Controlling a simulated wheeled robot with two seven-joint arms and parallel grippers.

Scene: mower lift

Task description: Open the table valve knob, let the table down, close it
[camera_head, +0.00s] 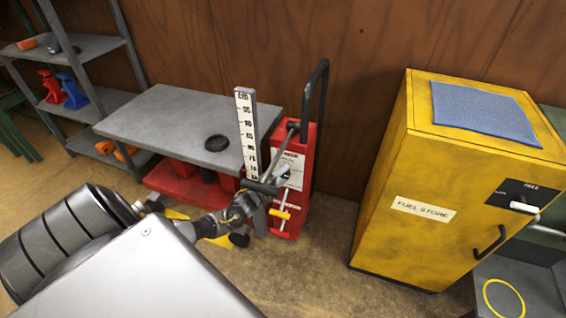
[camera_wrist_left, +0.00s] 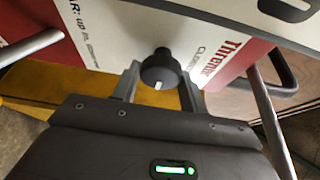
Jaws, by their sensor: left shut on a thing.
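The lift table (camera_head: 165,125) has a grey top standing raised above its red base. A white height scale (camera_head: 246,130) stands at its right side. The red column (camera_head: 296,200) with a white label is right of it. My left gripper (camera_head: 268,184) reaches the column's front. In the left wrist view, the black valve knob (camera_wrist_left: 160,70) with a white mark sits on the red and white panel (camera_wrist_left: 110,30), between the fingers of my left gripper (camera_wrist_left: 160,88). The gripper is shut on the knob. Its mark points toward the picture's bottom. My right gripper is out of view.
A yellow fuel cabinet (camera_head: 410,240) with a blue mat (camera_head: 485,113) on top stands to the right. A grey shelf unit (camera_head: 105,103) with jacks stands at the left. A black handle (camera_head: 318,90) rises from the column. Bare floor shows between column and cabinet.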

